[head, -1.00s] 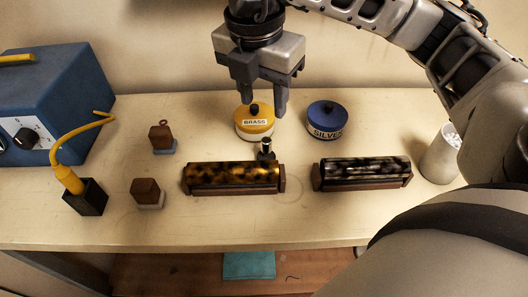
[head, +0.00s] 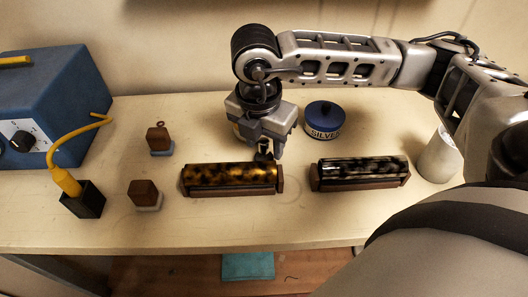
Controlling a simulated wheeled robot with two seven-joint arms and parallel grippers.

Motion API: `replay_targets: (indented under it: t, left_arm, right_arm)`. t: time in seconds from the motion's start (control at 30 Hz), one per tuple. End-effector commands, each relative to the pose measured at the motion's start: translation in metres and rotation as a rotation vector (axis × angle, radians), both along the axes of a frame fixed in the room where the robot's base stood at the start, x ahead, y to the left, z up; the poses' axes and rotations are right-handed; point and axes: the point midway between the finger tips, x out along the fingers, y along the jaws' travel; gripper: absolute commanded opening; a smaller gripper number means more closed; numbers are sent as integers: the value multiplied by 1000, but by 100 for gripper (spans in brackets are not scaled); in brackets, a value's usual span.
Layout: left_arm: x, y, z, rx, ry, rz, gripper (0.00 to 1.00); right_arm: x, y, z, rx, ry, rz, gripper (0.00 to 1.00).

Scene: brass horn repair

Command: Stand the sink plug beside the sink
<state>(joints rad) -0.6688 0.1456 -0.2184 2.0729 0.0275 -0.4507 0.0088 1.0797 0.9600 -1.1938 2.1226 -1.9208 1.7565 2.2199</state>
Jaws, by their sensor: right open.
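I see no sink and nothing that I can name for sure as a sink plug. A small dark piece (head: 262,157), which showed a bright metal top earlier, stands just behind the brown-and-gold mottled roller (head: 231,174). My right gripper (head: 262,154) is open and points down over this small piece, with its fingers near either side of it. Contact cannot be told. The gripper hides most of the piece and most of the yellow BRASS tin (head: 236,131) behind it. My left gripper is not in view.
A blue SILVER tin (head: 324,121) and a black-and-silver mottled roller (head: 360,172) stand to the right, with a white cup (head: 440,157) beyond. Two wooden-handled blocks (head: 158,139) (head: 145,194), a black holder (head: 85,202) and a blue machine (head: 55,100) are left. The bench (head: 215,228) front is clear.

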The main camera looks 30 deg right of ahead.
Motion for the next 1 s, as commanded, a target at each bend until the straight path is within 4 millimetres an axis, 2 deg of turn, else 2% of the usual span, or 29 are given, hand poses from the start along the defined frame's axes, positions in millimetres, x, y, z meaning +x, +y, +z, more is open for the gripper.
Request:
replay_targets:
  t: [0.1, 0.27, 0.57, 0.67, 1.0]
  left_arm:
    - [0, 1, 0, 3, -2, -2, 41]
    - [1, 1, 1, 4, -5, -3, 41]
    - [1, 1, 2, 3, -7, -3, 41]
    - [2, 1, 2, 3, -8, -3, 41]
    - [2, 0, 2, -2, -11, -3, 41]
  right_arm:
    - [0, 0, 0, 0, 1, -1, 45]
    - [0, 0, 0, 0, 1, -1, 1]
    - [0, 0, 2, 0, 0, -1, 0]
    - [0, 0, 9, 0, -1, -1, 0]
    - [1, 0, 74, 1, -4, -1, 0]
